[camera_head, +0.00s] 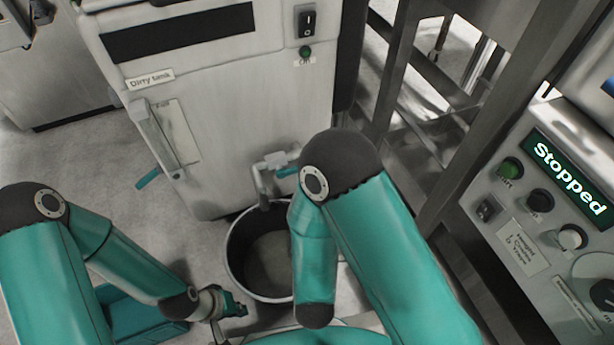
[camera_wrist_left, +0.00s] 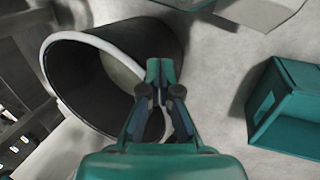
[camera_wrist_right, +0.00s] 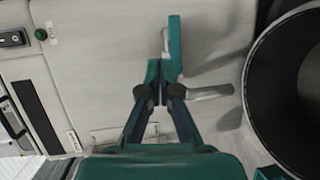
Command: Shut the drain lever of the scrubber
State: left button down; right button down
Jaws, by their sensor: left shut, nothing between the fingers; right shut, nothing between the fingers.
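The scrubber (camera_head: 225,110) is a pale cabinet labelled "Dirty tank". Low on its front is a grey drain pipe (camera_head: 262,178) with a teal drain lever (camera_head: 287,172), partly covered by my right arm in the head view. In the right wrist view the lever (camera_wrist_right: 175,48) stands along the cabinet face, with the pipe spout (camera_wrist_right: 208,92) to its right. My right gripper (camera_wrist_right: 160,68) is shut and empty, its tips beside the lever's lower end; I cannot tell whether they touch. It is hidden in the head view. My left gripper (camera_head: 236,306) is shut and empty beside the bucket.
A dark bucket (camera_head: 238,262) stands under the drain pipe; its rim (camera_wrist_left: 95,42) is close to my left gripper. A teal box (camera_head: 120,312) sits on the floor at left. A control panel (camera_head: 550,200) reading "Stopped" and metal framework stand at right.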

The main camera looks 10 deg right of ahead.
jog(key=b+x, duration=0.4)
jog(key=x, duration=0.8)
jog(key=shift+w+f+b, duration=0.1)
jog(key=shift+f+b, duration=0.1)
jog(key=shift+b, duration=0.2)
jog(key=shift+f+b, duration=1.35)
jog(key=shift+f, duration=0.2)
